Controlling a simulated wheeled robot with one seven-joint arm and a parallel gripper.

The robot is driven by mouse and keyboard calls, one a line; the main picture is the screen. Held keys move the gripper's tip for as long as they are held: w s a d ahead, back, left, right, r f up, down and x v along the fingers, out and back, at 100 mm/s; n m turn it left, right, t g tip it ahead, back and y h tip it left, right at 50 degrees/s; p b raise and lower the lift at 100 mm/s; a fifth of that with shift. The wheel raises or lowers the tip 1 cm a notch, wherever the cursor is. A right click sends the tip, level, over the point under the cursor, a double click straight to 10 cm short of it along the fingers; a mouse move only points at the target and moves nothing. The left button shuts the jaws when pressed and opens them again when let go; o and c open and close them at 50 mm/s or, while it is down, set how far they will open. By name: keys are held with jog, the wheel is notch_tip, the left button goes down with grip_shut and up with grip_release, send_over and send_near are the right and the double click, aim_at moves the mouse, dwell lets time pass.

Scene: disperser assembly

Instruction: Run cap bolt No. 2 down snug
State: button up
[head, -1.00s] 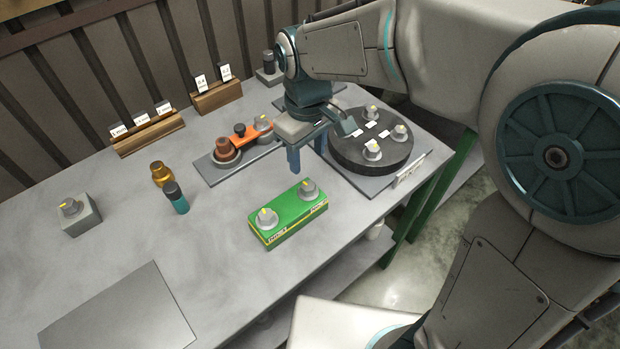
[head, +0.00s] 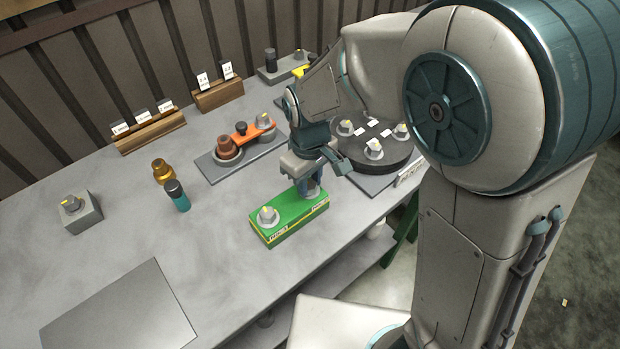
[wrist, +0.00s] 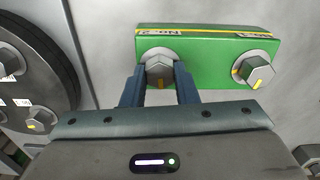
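The green block (head: 291,219) lies on the grey bench with two grey hex bolts on it. Bolt No. 1 (head: 268,215) stands clear at its left end in the head view. Cap bolt No. 2 (wrist: 159,66), beside the "No. 2" label, is mostly hidden there by my gripper (head: 313,188). In the wrist view, the two blue fingers of my gripper (wrist: 159,80) stand on either side of the head of bolt No. 2. I cannot tell whether they touch it. Bolt No. 1 (wrist: 255,72) shows to the right there, with a yellow mark.
A dark round disc (head: 367,155) with several bolts stands behind my gripper. An orange piece (head: 243,137) bridges a grey plate (head: 216,176).

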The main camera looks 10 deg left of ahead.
aim_at(310, 185)
jog(key=shift+c, duration=1.4)
jog(key=shift+m, duration=1.6)
jog(key=o, duration=1)
notch_tip(310, 185, up, 14)
jog(key=shift+p, duration=0.3)
jog(key=shift+f, duration=0.1)
